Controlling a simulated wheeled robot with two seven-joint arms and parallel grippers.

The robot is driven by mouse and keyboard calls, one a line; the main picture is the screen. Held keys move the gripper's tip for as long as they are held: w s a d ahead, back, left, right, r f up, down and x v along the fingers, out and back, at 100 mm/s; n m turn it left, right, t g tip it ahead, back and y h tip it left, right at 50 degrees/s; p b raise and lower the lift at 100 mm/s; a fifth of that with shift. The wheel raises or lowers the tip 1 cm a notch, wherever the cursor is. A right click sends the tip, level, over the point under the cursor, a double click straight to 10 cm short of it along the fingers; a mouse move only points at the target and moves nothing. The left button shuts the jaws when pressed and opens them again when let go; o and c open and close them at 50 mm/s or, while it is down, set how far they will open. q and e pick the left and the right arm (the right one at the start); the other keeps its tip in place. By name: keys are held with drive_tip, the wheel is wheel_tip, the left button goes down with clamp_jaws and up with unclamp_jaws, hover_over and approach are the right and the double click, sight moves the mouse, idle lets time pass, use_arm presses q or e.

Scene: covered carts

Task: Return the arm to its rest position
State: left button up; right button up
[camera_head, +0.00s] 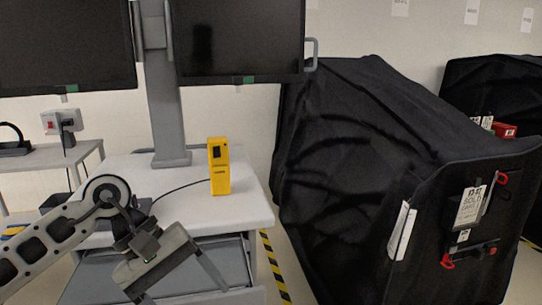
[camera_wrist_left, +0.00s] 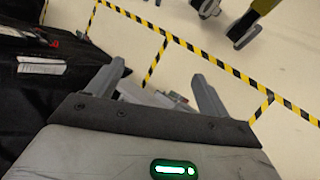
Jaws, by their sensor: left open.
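My left arm (camera_head: 45,240) comes in from the left in the head view and bends in front of the white cart top. My left gripper (camera_head: 186,294) points down and to the right, in front of the cart's open drawer. Its two grey fingers stand wide apart. They also show in the left wrist view (camera_wrist_left: 158,72), with nothing held between them. My right arm and gripper are not in view.
A yellow device (camera_head: 219,166) stands upright on the white cart top (camera_head: 250,212), below two dark monitors (camera_head: 240,40). A black-covered cart (camera_head: 350,150) stands at the right. Yellow-black floor tape (camera_wrist_left: 240,75) crosses open floor.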

use_arm(q)
drive_tip(key=s+d+r+n+h, duration=0.2)
drive_tip(key=s+d+n+h, duration=0.3)
drive_tip(key=d+n+h, duration=0.6)
drive_tip(key=w+a+f+m+t+y, duration=0.4)
drive_tip(key=m+t, duration=0.6)
drive_tip(key=m, duration=0.6)
drive_tip(key=w+a+f+m+t+y, duration=0.1)
drive_tip(key=a+f+m+t+y, duration=0.4)
drive_tip(key=m+t, duration=0.75)
drive_tip(key=s+a+f+n+g+y, duration=0.2)
drive_tip(key=s+f+n+g, duration=0.3)
drive_tip(key=f, duration=0.4)
drive_tip(key=s+a+f+n+g+y, duration=0.2)
drive_tip(key=s+f+n+g+y, duration=0.1)
drive_tip(key=s+f, duration=0.4)
drive_tip(key=shift+f+n+g+y, duration=0.3)
drive_tip(key=shift+f+n+g, duration=0.55)
drive_tip(key=shift+f+g, duration=0.1)
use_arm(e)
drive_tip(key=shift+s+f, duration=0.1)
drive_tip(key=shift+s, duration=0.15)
